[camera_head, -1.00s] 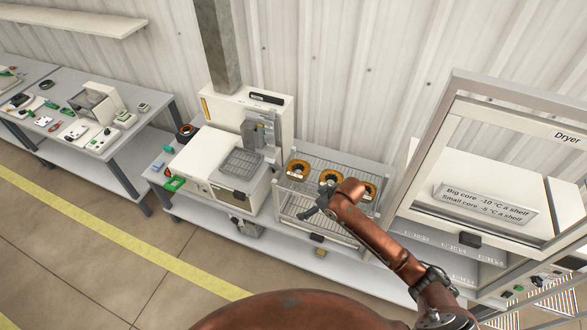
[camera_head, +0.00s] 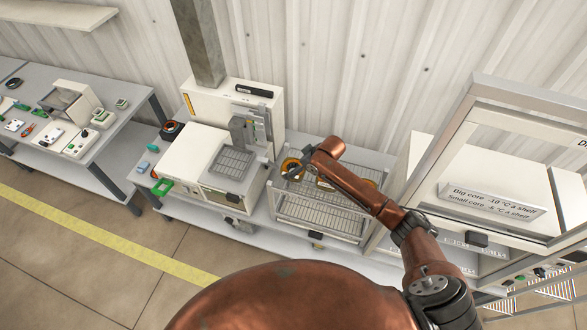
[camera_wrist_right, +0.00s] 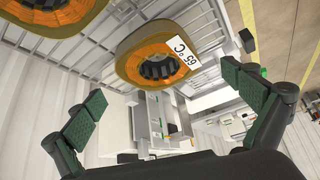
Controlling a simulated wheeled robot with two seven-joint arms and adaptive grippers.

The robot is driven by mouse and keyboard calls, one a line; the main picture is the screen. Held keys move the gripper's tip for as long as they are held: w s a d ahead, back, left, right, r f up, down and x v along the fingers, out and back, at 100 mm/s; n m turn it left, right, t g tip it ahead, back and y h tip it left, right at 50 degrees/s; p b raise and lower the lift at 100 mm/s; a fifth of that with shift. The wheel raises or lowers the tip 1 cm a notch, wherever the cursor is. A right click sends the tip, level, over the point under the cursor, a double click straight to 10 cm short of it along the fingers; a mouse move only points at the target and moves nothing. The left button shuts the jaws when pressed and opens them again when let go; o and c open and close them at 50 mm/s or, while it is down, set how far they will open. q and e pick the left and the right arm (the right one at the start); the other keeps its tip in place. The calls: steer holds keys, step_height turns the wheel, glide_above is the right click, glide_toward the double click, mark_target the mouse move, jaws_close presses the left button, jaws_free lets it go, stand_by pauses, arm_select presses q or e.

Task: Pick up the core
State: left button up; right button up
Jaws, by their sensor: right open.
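Orange-wound cores sit on the top shelf of a wire rack (camera_head: 300,206). The leftmost core (camera_head: 290,164) shows beside my right gripper (camera_head: 298,171); the others are mostly hidden behind my right arm. In the right wrist view, a core (camera_wrist_right: 158,66) with a dark toothed centre and a "65 °C" label lies ahead of my right gripper (camera_wrist_right: 168,103), between the lines of its two green-padded fingers. The fingers are wide apart and hold nothing. A second core (camera_wrist_right: 48,18) is cut off at the upper left. My left gripper is out of view.
A white machine (camera_head: 207,165) with a grey tray stands left of the rack. The dryer (camera_head: 490,150), with a sign about big and small cores, stands at the right. A bench (camera_head: 60,120) with small parts is at far left. A corrugated wall is behind.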

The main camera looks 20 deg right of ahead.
mark_target(295, 167)
steer(key=x, duration=0.2)
steer(key=shift+w+f, duration=0.1)
steer(key=shift+f, duration=0.2)
steer(key=shift+w+a+f, duration=0.15)
steer(key=shift+f, duration=0.25)
steer(key=c, duration=2)
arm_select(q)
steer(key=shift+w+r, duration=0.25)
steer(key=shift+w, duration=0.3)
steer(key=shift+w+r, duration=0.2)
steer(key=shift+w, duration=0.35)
arm_select(e)
steer(key=shift+r, duration=0.15)
steer(key=shift+c, duration=0.4)
